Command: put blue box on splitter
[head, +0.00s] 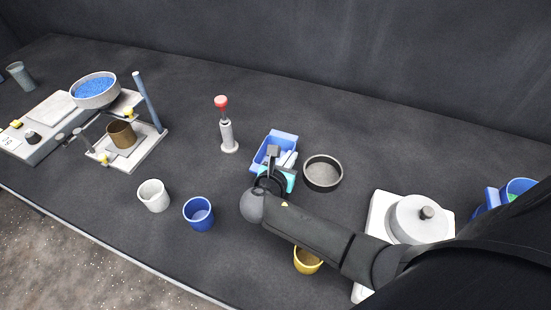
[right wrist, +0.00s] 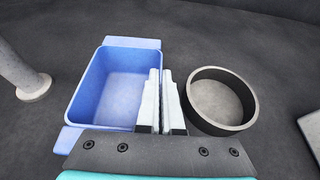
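The blue box (head: 263,152) is an open rectangular tray with end lips, near the middle of the table. It fills the left centre of the right wrist view (right wrist: 113,95). My right gripper (head: 287,158) reaches over its right side. In the right wrist view its white fingers (right wrist: 161,85) are close together at the box's right wall, one on each side, and look shut on it. The box looks upright; a gap under it cannot be made out. No part is clearly marked as the splitter; a stand with a bowl of blue grains (head: 96,90) is at the left.
A round dark sieve pan (head: 323,174) sits close right of the box. A red-topped white post (head: 227,130) stands to its left. White (head: 153,196), blue (head: 198,214) and yellow (head: 308,260) cups are in front. A lidded white machine (head: 418,217) is at right.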

